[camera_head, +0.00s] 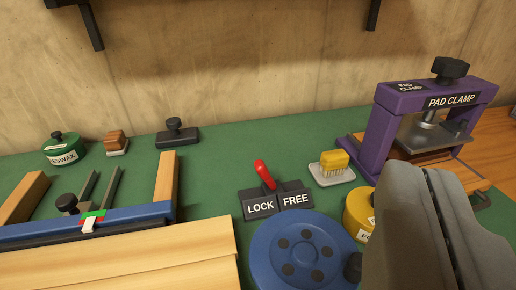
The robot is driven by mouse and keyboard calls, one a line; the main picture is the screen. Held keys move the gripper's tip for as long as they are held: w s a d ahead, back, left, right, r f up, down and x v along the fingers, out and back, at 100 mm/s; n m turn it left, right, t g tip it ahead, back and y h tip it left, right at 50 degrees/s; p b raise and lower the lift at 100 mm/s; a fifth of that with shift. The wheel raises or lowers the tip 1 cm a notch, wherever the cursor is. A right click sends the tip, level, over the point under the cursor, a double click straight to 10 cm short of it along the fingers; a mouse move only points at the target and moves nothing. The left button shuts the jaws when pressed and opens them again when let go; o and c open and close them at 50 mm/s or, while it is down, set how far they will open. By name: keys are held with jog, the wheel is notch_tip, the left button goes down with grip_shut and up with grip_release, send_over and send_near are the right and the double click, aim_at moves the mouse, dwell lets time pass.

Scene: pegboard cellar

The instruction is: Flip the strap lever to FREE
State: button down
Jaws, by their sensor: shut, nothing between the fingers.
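The strap lever (265,174) has a red handle and stands on a dark base with two white-lettered labels. The LOCK label (260,206) is on the left and the FREE label (296,200) on the right. The handle leans up and to the left, toward the LOCK side. My gripper (432,174) is a grey shape at the lower right, shut and empty. In the picture it is well right of the lever, and apart from it.
A blue round disc (300,248) lies in front of the lever. The purple pad clamp (392,140) stands behind my gripper. A wooden frame with a blue bar (130,213) is left.

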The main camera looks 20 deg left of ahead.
jog(key=w+a+f+n+g, duration=0.6)
jog(key=w+a+n+g, duration=0.2)
jog(key=w+a+n, duration=0.2)
jog(key=w+a+f+n+g, duration=0.7)
jog(key=w+a+n, duration=0.3)
jog(key=n, duration=0.4)
jog(key=shift+w+a+f+n+g+h, duration=0.15)
jog(key=shift+w+a+n+g+h, duration=0.25)
jog(key=shift+w+g, duration=0.5)
jog(key=shift+f, duration=0.1)
